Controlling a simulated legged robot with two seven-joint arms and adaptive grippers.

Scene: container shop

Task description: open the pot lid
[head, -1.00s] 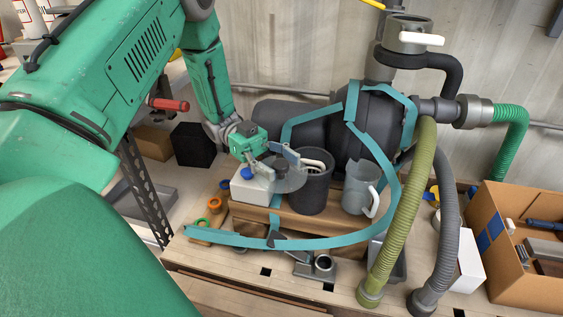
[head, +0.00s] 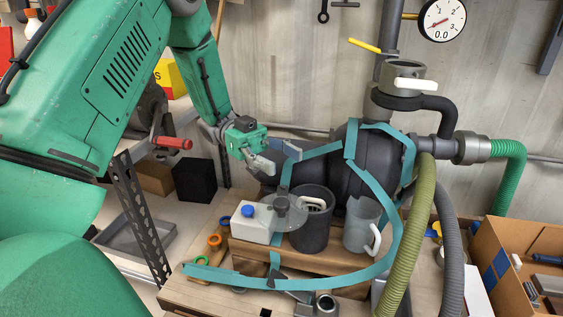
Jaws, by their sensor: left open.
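The dark grey pot (head: 313,230) stands on a wooden block, its mouth partly uncovered, with a pale handle or utensil showing at the rim. The clear round lid (head: 300,217) with a dark knob (head: 282,203) sits off-centre, over the pot's left side and the gap towards a white canister. Whether it rests on the rim or the canister I cannot tell. My left gripper (head: 278,158) is open and empty, above and behind the lid, apart from the knob. My right gripper is not in view.
The white canister (head: 252,222) with a blue cap stands left of the pot, a grey mug (head: 361,224) right of it. A teal band (head: 320,272) loops around the front. A large dark tank (head: 373,160) stands behind; hoses (head: 408,220) hang at the right.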

